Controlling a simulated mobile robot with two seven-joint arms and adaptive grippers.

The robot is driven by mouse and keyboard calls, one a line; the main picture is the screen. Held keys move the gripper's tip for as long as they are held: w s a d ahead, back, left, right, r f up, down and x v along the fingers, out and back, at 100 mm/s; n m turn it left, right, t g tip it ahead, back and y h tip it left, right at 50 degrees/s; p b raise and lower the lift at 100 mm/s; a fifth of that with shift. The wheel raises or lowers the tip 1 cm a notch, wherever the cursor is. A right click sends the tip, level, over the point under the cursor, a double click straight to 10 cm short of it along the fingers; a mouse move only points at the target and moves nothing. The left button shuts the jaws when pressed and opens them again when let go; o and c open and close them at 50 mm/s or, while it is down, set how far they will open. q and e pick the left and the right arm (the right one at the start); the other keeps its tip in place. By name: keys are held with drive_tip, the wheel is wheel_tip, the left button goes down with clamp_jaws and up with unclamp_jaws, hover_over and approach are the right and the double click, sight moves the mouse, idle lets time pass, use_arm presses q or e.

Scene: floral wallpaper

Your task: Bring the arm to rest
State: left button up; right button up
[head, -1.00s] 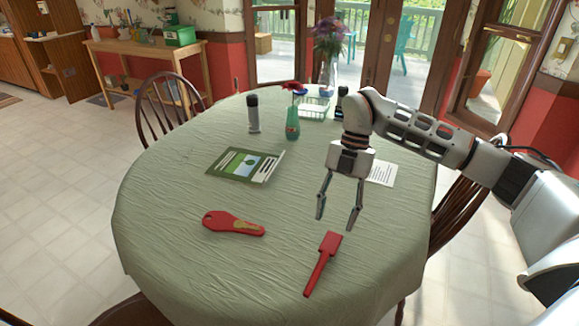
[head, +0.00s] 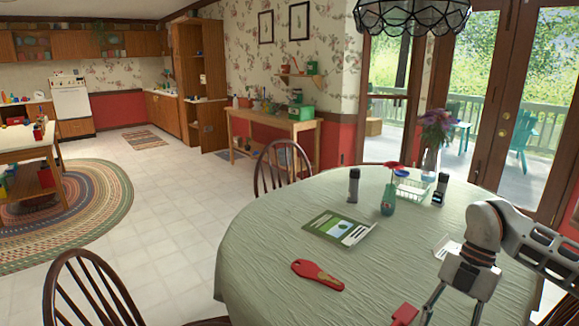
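My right arm comes in from the right, over the round table with the green cloth (head: 262,240). My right gripper (head: 453,312) is at the bottom edge, fingers spread apart and pointing down, with nothing seen between them. Its fingertips are cut off by the picture edge. The head of a red spatula (head: 404,314) shows just left of the gripper, apart in the picture; its handle is out of view. My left gripper is not in view.
On the table are a red handled tool (head: 316,273), a green booklet (head: 340,229), a dark cylinder (head: 353,185), a green bottle (head: 388,199) and a white basket (head: 412,187). Wooden chairs (head: 285,163) stand around it.

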drive_tip(key=s+a+f+n+y, duration=0.1)
drive_tip(key=s+a+n+y, duration=0.15)
drive_tip(key=a, duration=0.45)
drive_tip(key=s+a+f+n+g+y, duration=0.1)
drive_tip(key=s+a+f+y, duration=0.15)
drive_tip(key=a, duration=0.45)
drive_tip(key=s+a+n+y, duration=0.1)
drive_tip(key=a+y, duration=0.2)
drive_tip(key=a, duration=0.4)
drive_tip(key=a+r+m+t+y, duration=0.4)
drive_tip(key=a+r+t+y, duration=0.15)
drive_tip(key=a+y, duration=0.3)
drive_tip(key=w+d+f+m+t+h, duration=0.4)
drive_tip(key=d+f+m+t+h, duration=0.6)
drive_tip(key=m+t, duration=0.55)
drive_tip(key=s+d+f+m+g+h, duration=0.3)
drive_tip(key=s+f, duration=0.4)
drive_tip(key=f, duration=0.3)
drive_tip(key=s+d+f+m+g+h, duration=0.3)
drive_tip(key=s+d+f+m+h, duration=0.1)
drive_tip(key=s+f, duration=0.3)
wheel_tip(320, 180, down, 3)
drive_tip(key=shift+d+r+g, duration=0.15)
drive_tip(key=shift+d+g, duration=0.15)
drive_tip(key=shift+d, duration=0.25)
drive_tip(key=shift+h, duration=0.25)
